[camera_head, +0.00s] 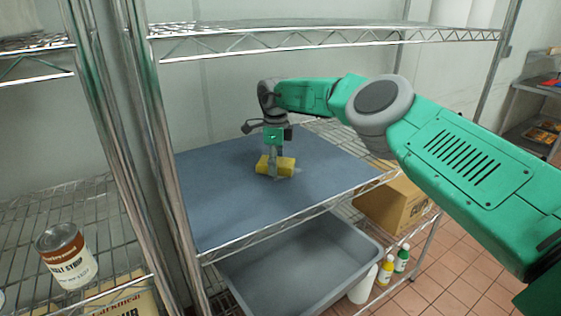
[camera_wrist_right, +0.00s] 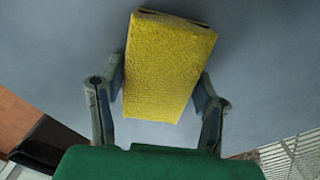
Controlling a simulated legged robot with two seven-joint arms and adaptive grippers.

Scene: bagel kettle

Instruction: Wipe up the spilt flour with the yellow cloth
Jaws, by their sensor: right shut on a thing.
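The yellow cloth (camera_head: 266,165) is a thick folded block on the blue-grey mat of the middle wire shelf. My right gripper (camera_head: 274,168) points down over it and is shut on it, with fingers on both sides. In the right wrist view the cloth (camera_wrist_right: 168,65) sits between the two fingers of the gripper (camera_wrist_right: 158,85) and extends beyond them. I cannot tell whether it presses on the mat. A faint pale mark shows on the mat just right of the cloth; I cannot tell whether it is the flour. My left gripper is out of view.
The blue-grey mat (camera_head: 220,205) is otherwise clear. Shelf posts (camera_head: 150,130) stand at the left, and an upper wire shelf (camera_head: 330,38) runs above. Below are a grey bin (camera_head: 300,255), a cardboard box (camera_head: 392,205) and bottles (camera_head: 386,272). A can (camera_head: 66,255) stands at the left.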

